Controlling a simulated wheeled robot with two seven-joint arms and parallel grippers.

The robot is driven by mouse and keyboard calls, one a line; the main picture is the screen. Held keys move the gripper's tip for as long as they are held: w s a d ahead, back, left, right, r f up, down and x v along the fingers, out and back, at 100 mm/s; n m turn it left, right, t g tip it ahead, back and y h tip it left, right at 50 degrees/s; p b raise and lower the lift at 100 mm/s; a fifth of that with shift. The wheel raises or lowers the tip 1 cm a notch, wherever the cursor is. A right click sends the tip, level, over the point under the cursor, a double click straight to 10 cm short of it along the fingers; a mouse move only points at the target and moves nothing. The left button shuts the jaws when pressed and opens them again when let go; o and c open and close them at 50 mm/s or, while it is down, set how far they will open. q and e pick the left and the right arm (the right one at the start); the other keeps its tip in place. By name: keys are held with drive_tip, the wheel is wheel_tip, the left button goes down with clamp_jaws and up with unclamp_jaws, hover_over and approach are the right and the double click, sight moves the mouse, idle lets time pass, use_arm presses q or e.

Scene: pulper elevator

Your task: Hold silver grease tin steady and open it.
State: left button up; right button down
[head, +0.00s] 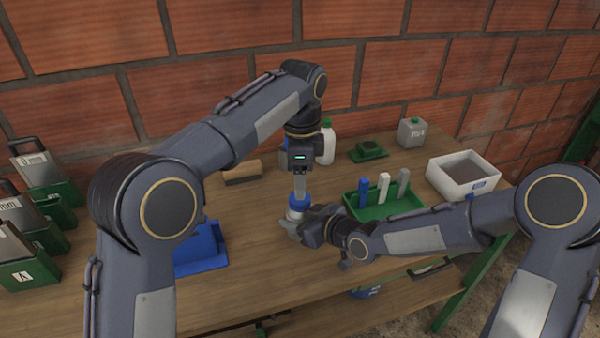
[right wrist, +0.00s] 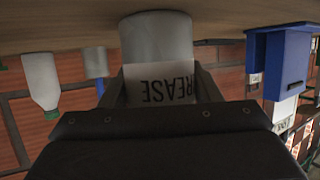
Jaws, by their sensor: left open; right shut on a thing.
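The silver grease tin (right wrist: 157,42) has a white label reading "GREASE" and fills the middle of the right wrist view, which is upside down. In the head view only a small part of the tin (head: 295,214) shows, under a blue top (head: 299,202). My right gripper (head: 300,226) is shut on the tin's side, low over the table; it also shows in the right wrist view (right wrist: 158,92). My left gripper (head: 300,184) is open and points straight down, directly above the blue top. Whether its fingers touch the top cannot be told.
A green tray (head: 408,214) with blue, white and grey upright pieces stands right of the tin. A blue bin (head: 200,250) is at left. A wooden block (head: 242,173), white bottle (head: 327,146), grey can (head: 411,133) and white box (head: 450,184) stand towards the brick wall.

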sight(300, 216)
use_arm(q)
drive_tip(key=m, duration=0.2)
drive_tip(key=r+m, duration=0.1)
drive_tip(key=m, duration=0.1)
drive_tip(key=shift+r, duration=0.1)
drive_tip(key=m, duration=0.1)
drive_tip(key=r+m, duration=0.1)
drive_tip(key=m, duration=0.3)
drive_tip(key=shift+a+r, duration=0.1)
drive_tip(key=shift+r, duration=0.15)
drive_tip(key=shift+m, duration=0.3)
drive_tip(key=shift+f, duration=3.9)
drive_tip(key=c, duration=1)
drive_tip(key=n, duration=0.2)
drive_tip(key=shift+n, duration=0.3)
drive_tip(key=n, duration=1.1)
drive_tip(key=shift+r, duration=0.1)
